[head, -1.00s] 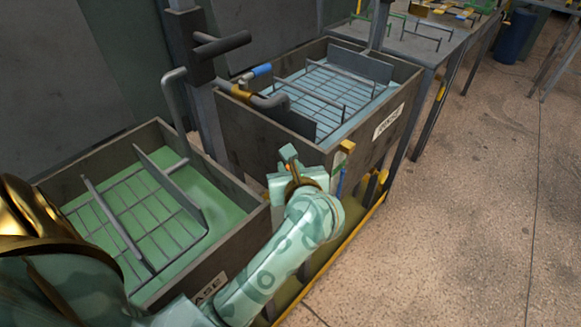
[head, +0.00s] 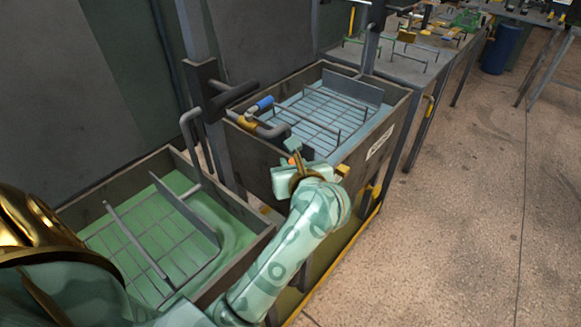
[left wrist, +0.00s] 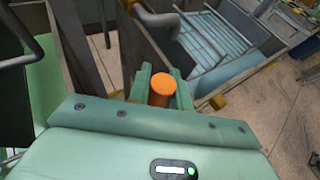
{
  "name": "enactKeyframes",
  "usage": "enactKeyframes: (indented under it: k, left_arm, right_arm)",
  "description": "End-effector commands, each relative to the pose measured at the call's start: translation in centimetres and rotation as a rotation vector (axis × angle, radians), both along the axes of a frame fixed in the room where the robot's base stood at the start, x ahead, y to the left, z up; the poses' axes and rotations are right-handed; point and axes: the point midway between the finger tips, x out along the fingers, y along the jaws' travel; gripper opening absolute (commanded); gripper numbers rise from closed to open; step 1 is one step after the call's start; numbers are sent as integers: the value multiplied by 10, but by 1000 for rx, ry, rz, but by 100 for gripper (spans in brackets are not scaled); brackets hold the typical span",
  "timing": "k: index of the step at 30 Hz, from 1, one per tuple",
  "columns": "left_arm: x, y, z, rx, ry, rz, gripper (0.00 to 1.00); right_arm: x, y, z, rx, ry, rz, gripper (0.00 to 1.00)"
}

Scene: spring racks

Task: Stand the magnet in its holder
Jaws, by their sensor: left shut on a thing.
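My left gripper (head: 292,158) is shut on an orange round-ended thing (left wrist: 162,89), which I take to be the magnet. In the left wrist view it sits between the two green fingers, seen end-on. In the head view only a small orange spot (head: 291,161) of it shows; the arm and gripper hide the rest. The gripper is in front of the near side of the rinse tank (head: 262,150), above the gap between the two tanks. I cannot make out the holder for certain; a small yellow piece (head: 342,170) shows just right of the gripper. My right gripper is not in view.
The green-filled tank (head: 225,285) with a wire rack (head: 125,240) stands at the lower left. The rinse tank holds another rack. A pipe with a blue handle (head: 265,103) juts over its rim. A grey table (head: 405,65) stands behind. The floor at right is clear.

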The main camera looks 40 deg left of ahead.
Motion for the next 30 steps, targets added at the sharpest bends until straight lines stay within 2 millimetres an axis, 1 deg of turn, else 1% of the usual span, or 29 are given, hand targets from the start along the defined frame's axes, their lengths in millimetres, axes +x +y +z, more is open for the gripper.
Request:
enactKeyframes:
  k: [1,30]
  left_arm:
    - [0,0,10,0,-4,0,0]
    - [0,0,102,0,-3,1,0]
  right_arm:
    - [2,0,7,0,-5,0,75]
    - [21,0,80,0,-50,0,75]
